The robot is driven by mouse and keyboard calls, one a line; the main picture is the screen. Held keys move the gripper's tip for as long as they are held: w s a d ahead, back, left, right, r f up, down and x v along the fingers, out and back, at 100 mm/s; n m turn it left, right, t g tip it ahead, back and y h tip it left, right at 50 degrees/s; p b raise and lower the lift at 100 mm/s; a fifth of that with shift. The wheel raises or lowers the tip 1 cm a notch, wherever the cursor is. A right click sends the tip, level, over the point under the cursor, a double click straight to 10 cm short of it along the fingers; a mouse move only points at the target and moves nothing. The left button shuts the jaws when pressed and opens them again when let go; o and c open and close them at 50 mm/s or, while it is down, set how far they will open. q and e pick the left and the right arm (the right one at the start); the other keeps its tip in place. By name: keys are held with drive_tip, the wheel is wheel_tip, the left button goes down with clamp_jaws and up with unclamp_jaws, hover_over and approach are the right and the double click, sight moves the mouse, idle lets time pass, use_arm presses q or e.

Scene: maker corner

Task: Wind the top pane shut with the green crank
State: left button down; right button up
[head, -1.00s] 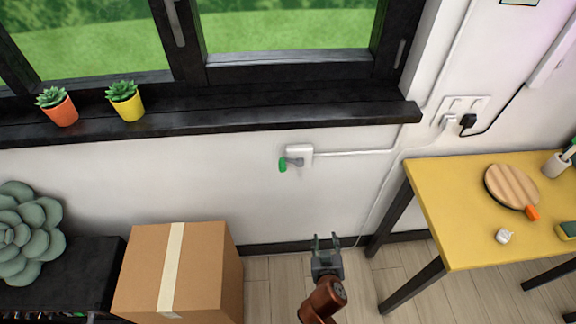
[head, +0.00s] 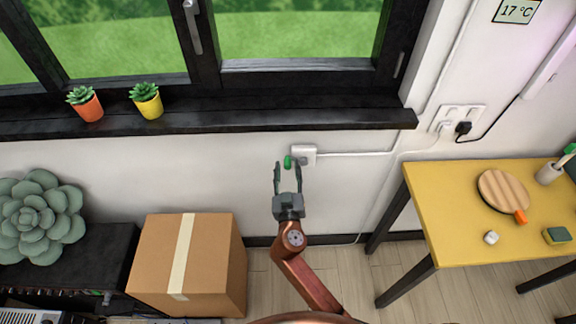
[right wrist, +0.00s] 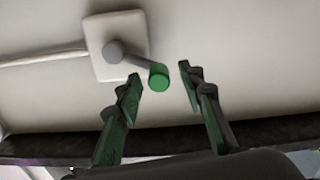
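The green crank handle (head: 288,162) sticks out from a white wall box (head: 305,155) under the window sill. In the right wrist view the green knob (right wrist: 159,77) sits at the end of a grey arm, just beyond and between my fingertips. My right gripper (head: 288,172) is open around empty space, just below the crank in the head view; its fingers (right wrist: 160,75) show apart in the right wrist view. I cannot tell whether it touches the knob. The top pane is not in view; only lower window panes (head: 300,35) show. My left gripper is not in view.
Two potted succulents, orange (head: 86,104) and yellow (head: 147,101), stand on the black sill (head: 220,122). A cardboard box (head: 222,265) stands below, left of my right arm. A yellow table (head: 440,205) stands at right.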

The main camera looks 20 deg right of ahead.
drive_tip(key=shift+w+d, duration=0.25)
drive_tip(key=shift+w, duration=0.45)
drive_tip(key=shift+c, duration=0.6)
clamp_jaws()
